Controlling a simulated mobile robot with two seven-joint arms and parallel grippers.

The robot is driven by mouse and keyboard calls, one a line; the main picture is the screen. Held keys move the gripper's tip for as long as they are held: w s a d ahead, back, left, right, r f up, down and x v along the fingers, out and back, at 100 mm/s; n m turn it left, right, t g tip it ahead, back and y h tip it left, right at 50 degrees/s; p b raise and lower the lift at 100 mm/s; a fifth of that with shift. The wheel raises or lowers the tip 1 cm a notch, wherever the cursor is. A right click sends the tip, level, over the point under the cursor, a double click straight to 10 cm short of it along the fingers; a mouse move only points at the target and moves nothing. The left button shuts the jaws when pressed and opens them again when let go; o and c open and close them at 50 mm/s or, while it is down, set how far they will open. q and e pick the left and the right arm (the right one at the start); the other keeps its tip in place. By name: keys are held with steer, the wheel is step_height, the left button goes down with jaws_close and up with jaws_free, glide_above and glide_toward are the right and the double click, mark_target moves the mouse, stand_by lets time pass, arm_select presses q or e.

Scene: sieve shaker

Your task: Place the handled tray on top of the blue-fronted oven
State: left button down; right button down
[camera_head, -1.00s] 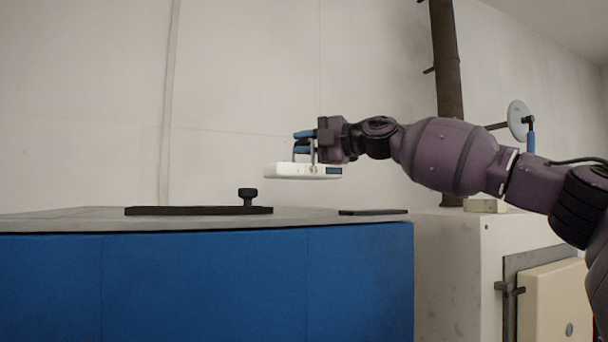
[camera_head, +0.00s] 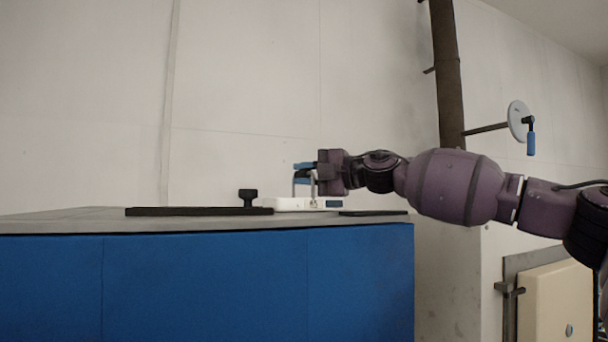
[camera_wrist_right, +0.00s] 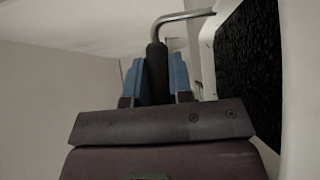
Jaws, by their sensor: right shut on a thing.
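The white handled tray (camera_head: 287,204) is level and low at the top of the blue-fronted oven (camera_head: 205,285), between the dark knobbed plate and the small dark plate. I cannot tell whether its underside touches the grey top. My right gripper (camera_head: 304,174) is shut on the tray's handle from the right. In the right wrist view, the blue fingers (camera_wrist_right: 158,80) close around the handle's black grip (camera_wrist_right: 157,72). The tray's dark speckled inside (camera_wrist_right: 250,70) and white rim show at the right there. My left gripper is not in view.
A dark plate (camera_head: 190,211) with a black knob (camera_head: 248,197) lies on the oven top, left of the tray. A small dark plate (camera_head: 372,212) lies near the right edge.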

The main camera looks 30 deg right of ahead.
steer(key=c, duration=1)
jaws_free()
steer(key=shift+f, duration=0.1)
steer(key=shift+d+r, duration=0.1)
steer(key=shift+r, duration=0.1)
steer(key=b+v, duration=0.2)
steer(key=v, duration=1)
steer(key=shift+f, duration=0.1)
